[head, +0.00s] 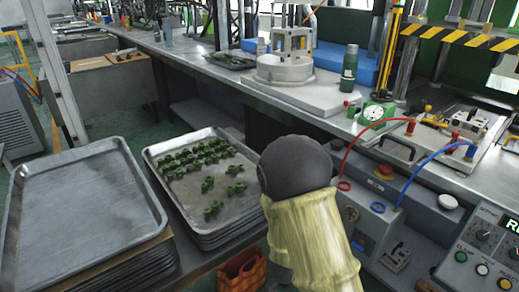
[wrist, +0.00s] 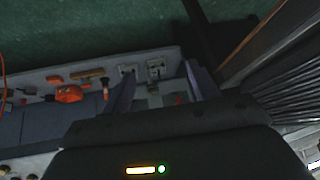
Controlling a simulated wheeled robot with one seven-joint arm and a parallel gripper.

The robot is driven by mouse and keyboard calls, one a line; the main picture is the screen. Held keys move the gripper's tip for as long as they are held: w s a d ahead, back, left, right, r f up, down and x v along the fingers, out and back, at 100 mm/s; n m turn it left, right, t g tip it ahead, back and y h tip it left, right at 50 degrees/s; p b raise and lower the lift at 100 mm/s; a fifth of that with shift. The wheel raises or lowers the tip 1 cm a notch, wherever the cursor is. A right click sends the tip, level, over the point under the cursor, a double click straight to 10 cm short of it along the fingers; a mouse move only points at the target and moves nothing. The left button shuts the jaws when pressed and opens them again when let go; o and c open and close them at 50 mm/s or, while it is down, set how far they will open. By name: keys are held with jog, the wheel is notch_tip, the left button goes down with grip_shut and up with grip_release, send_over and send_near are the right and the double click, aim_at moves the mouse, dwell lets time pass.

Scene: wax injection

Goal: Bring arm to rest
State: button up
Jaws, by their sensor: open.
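My arm shows in the head view as a dark grey rounded joint and a pale yellow covered link, low and right of centre, in front of the bench. My gripper is out of sight in the head view. In the wrist view my gripper (wrist: 158,74) has its two dark fingers spread apart, with nothing seen held between them. Beyond the fingers are a green floor and a grey panel (wrist: 40,80) with orange and metal fittings.
A tray of green parts (head: 160,155) stands left of my arm, beside an empty metal tray (head: 80,205). An orange bin (head: 243,270) is below. A control box (head: 365,215) with red and blue hoses is close on the right. A green bottle (head: 349,68) stands on the bench.

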jog(key=s+d+r+n+g+y+p, duration=0.1)
jog(key=s+d+r+n+g+y, duration=0.25)
jog(key=s+r+n, duration=0.75)
notch_tip(320, 180, up, 34)
jog(key=m+p, duration=0.3)
jog(key=p, duration=2.6)
jog(key=shift+s+p, duration=0.2)
jog(key=shift+p, duration=0.15)
